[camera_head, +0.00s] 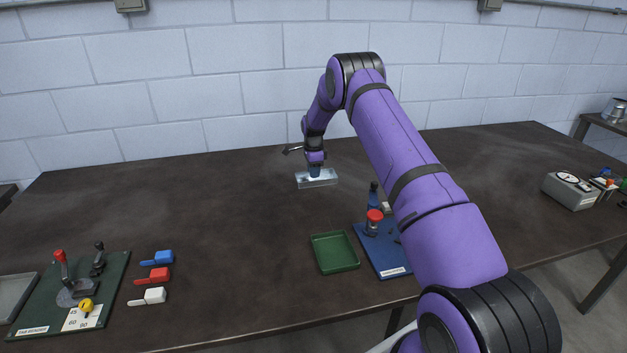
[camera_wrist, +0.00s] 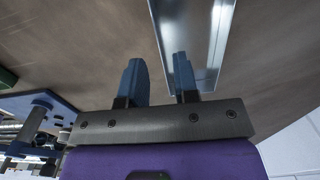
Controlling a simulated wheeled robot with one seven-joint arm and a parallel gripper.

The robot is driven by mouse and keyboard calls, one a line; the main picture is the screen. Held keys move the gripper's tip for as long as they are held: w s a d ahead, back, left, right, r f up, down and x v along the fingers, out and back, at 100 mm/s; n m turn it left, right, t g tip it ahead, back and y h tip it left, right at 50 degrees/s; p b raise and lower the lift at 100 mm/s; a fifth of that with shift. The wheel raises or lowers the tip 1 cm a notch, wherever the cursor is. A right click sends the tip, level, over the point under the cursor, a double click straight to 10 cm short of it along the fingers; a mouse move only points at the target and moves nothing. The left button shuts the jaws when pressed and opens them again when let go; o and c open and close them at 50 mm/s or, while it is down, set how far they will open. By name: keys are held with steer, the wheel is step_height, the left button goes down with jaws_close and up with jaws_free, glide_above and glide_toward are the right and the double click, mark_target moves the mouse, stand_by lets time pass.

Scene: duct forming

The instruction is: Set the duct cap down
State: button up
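The duct cap (camera_head: 318,181), a shiny metal piece shaped like a shallow channel, appears to rest on the dark table toward the back middle. In the wrist view, the cap (camera_wrist: 211,40) runs away from my fingers, its open side showing. My gripper (camera_head: 315,174) is low over the cap in the head view. In the wrist view, the two blue fingers of my gripper (camera_wrist: 160,80) are apart, one outside the cap's long wall and one over its inner side. A gap shows between the left finger and the wall. The fingertips' contact with the table is hidden.
A green lever board (camera_head: 100,278) and several coloured handles stand front left. A grey box (camera_head: 571,191) is at right. The table's left middle is clear.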

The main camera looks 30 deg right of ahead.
steer(key=s+a+r+n+t, duration=0.1)
steer(key=s+a+r+n, duration=0.15)
steer(key=r, duration=0.95)
steer(key=s+a+r+n, duration=0.2)
steer(key=s+a+r, duration=0.15)
steer(key=r, duration=0.85)
steer(key=s+a+r+n+t, duration=0.1)
steer(key=s+a+r+n, duration=0.2)
steer(key=s+r, duration=0.4)
steer(key=s+a+r+n+t, duration=0.1)
steer(key=s+a+r+n, duration=0.15)
steer(key=s+r, duration=0.55)
steer(key=s+a+r+n, duration=0.3)
steer(key=s, duration=0.6)
steer(key=s+a+r+n, duration=0.2)
steer(key=s+a, duration=0.1)
steer(key=s, duration=0.5)
steer(key=s+a+f+n+t, duration=0.1)
steer(key=s+f+n, duration=0.1)
steer(key=s, duration=0.6)
steer(key=s+a+f+n+t, duration=0.1)
steer(key=s+n, duration=0.3)
steer(key=s, duration=0.5)
steer(key=shift+f, duration=0.55)
steer(key=shift+s, duration=0.1)
